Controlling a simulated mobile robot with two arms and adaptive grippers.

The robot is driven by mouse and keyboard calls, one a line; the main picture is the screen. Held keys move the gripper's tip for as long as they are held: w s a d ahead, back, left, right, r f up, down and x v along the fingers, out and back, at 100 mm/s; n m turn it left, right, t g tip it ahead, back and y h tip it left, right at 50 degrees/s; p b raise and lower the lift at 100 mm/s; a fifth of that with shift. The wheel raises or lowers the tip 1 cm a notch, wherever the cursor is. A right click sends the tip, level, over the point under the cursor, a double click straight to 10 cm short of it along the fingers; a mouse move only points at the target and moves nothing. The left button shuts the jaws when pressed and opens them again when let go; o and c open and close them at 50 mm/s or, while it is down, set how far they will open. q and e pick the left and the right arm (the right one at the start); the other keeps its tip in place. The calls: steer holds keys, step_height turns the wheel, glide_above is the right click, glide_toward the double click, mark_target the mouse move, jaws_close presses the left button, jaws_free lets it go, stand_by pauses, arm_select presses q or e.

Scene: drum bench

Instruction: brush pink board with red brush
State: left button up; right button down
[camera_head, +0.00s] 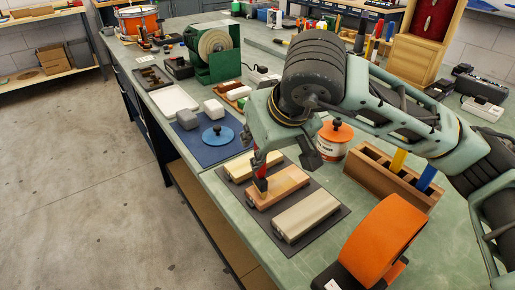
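The pink board (289,182) lies in the middle of a dark mat (333,233) on the bench, between two cream boards. My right gripper (262,160), on the arm coming in from the right, is over the board's left part. It is shut on the red brush (260,171), which is held roughly upright. The brush's dark lower end is at the pink board's top and appears to touch it; the gripper partly hides the handle. My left gripper is not in view.
Cream boards lie behind (240,168) and in front (306,214). An orange tin (332,142) and a wooden rack (372,181) with yellow and blue handles stand to the right. A large orange roll (382,240) stands at the front right. A blue disc (218,137) lies behind left.

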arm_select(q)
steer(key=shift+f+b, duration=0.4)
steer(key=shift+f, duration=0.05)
arm_select(e)
steer(key=shift+w+d, duration=0.65)
steer(key=shift+d, duration=0.35)
steer(key=shift+w+d, duration=0.1)
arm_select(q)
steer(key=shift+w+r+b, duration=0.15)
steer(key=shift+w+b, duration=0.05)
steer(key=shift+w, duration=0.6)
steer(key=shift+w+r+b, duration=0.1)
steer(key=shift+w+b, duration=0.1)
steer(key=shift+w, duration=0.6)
arm_select(e)
steer(key=shift+w+d, duration=0.4)
steer(key=shift+d, duration=0.2)
steer(key=shift+w+d, duration=0.35)
steer(key=shift+d, duration=0.2)
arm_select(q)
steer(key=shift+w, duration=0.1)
arm_select(e)
steer(key=shift+d, duration=0.1)
